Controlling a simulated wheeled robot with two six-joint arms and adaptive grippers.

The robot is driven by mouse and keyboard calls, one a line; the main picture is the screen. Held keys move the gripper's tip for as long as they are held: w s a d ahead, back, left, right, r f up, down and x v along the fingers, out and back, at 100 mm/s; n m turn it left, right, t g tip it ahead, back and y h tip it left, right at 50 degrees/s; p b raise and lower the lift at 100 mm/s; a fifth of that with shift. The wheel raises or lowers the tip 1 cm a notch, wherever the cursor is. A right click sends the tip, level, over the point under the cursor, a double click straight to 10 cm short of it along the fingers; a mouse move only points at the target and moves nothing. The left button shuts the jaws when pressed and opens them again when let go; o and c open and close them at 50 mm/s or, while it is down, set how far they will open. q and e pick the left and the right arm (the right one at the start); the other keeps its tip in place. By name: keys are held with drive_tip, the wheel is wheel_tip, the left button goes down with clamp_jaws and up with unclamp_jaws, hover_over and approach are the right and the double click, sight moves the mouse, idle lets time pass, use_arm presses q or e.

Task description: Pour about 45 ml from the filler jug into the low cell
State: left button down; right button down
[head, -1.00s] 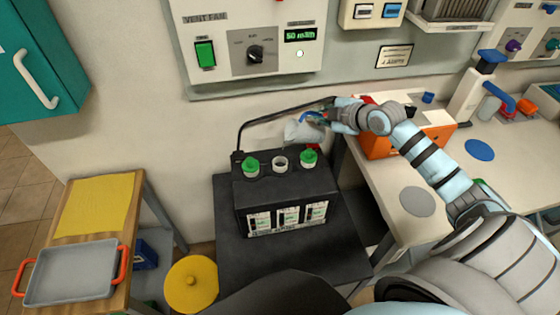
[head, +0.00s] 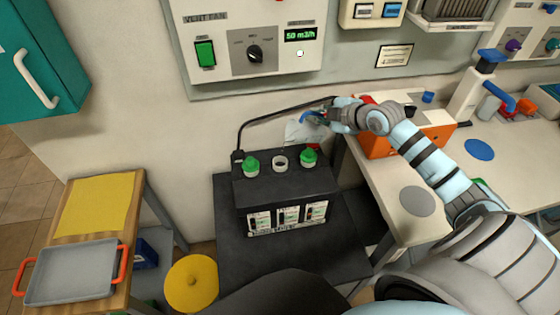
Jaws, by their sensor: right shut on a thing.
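The filler jug (head: 302,131) is clear with a blue handle. My right gripper (head: 321,117) is shut on it and holds it above the back of the black battery (head: 285,191). The jug is tilted, with its lip to the left. The middle cell's open neck (head: 280,164) is uncapped and lies just below the lip. A faint thin line runs from the lip toward this neck. Green caps sit on the left cell (head: 250,166) and right cell (head: 308,158). The liquid levels are too small to read. My left gripper is out of view.
A black cable (head: 270,118) arches behind the battery. An orange box (head: 391,142) stands on the bench at right. A grey tray (head: 72,274) with orange handles lies on the wooden cart at left. A yellow round lid (head: 190,286) is low beside the battery stand.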

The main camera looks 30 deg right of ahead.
idle(0.7)
drive_tip(key=shift+w+a+n+h, duration=0.1)
drive_tip(key=shift+n+h, duration=0.2)
idle(0.7)
drive_tip(key=shift+d+m+y+b, duration=0.35)
drive_tip(key=shift+d+m, duration=0.25)
drive_tip(key=shift+d, duration=0.45)
drive_tip(key=b, duration=0.1)
drive_tip(key=d+m+y+b, duration=0.1)
drive_tip(key=b, duration=0.1)
drive_tip(key=shift+s+d+f+t, duration=0.1)
drive_tip(key=shift+s+f+t, duration=0.1)
drive_tip(key=shift+f+t, duration=0.15)
drive_tip(key=shift+d+r+m+y+b, duration=0.2)
drive_tip(key=shift+r+m+y+b, duration=0.15)
drive_tip(key=shift+r, duration=0.15)
drive_tip(key=b, duration=0.2)
drive_tip(key=m+t+b, duration=0.1)
drive_tip(key=b, duration=0.1)
drive_tip(key=shift+d+r+y, duration=0.15)
drive_tip(key=shift+d+y, duration=0.2)
drive_tip(key=shift+y, duration=0.05)
